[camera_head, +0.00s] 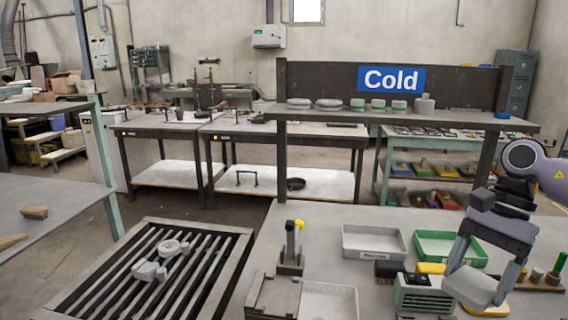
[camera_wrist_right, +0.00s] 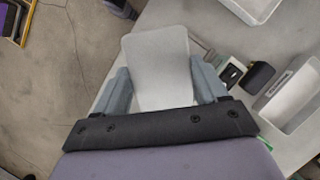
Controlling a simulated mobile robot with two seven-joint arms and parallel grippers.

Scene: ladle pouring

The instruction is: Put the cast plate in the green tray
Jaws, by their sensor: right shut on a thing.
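The cast plate (camera_head: 474,284) is a flat light-grey slab with rounded corners. In the right wrist view the plate (camera_wrist_right: 158,62) sits between the two fingers. My right gripper (camera_head: 478,290) is shut on it and holds it tilted, in front of the green tray in the head view. The green tray (camera_head: 423,245) stands on the grey bench at the right. Its right part is partly hidden by my right gripper, and what I see of its floor is bare. My left gripper is not in view.
A grey labelled tray (camera_head: 372,255) stands left of the green tray. A slatted grate (camera_head: 215,275) with castings lies left. A shelf (camera_head: 400,117) with a "Cold" sign spans behind.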

